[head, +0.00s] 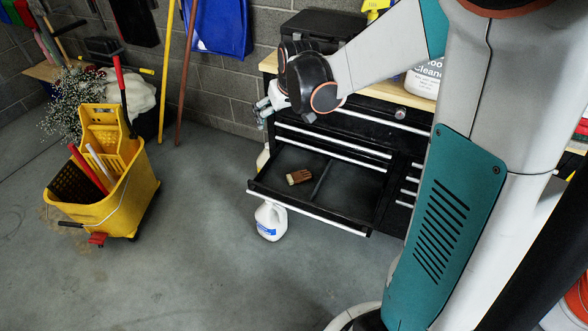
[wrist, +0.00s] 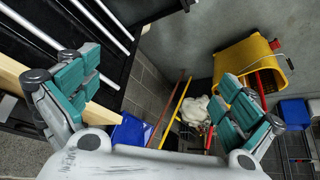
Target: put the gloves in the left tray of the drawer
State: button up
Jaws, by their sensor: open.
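The brown gloves (head: 299,176) with a pale cuff lie in the left tray (head: 272,184) of the open drawer (head: 318,219), left of its divider (head: 322,178). They rest on the tray floor, apart from my gripper. My gripper (head: 262,112) is above and behind the drawer, by the left end of the cabinet. In the wrist view my gripper (wrist: 160,98) has its two teal-padded fingers spread wide with nothing between them. The gloves do not show in the wrist view.
The black tool cabinet (head: 352,125) has a wooden top with a white cleaner bottle (head: 420,82). A white jug (head: 270,221) stands on the floor under the open drawer. A yellow mop bucket (head: 103,190) stands at left. The floor between bucket and drawer is clear.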

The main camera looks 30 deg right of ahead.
jog(key=s+a+r, duration=0.2)
jog(key=s+a, duration=0.1)
jog(key=s, duration=0.5)
jog(key=s+a+r+t, duration=0.1)
jog(key=s+a+r, duration=0.1)
jog(key=s, duration=0.7)
jog(key=s+a+r, duration=0.2)
jog(key=s+a, duration=0.2)
jog(key=s, duration=0.5)
jog(key=shift+a+r+n+y, duration=0.25)
jog(key=shift+r+n+y, duration=0.05)
jog(key=shift+r+n, duration=0.1)
jog(key=shift+c, duration=0.6)
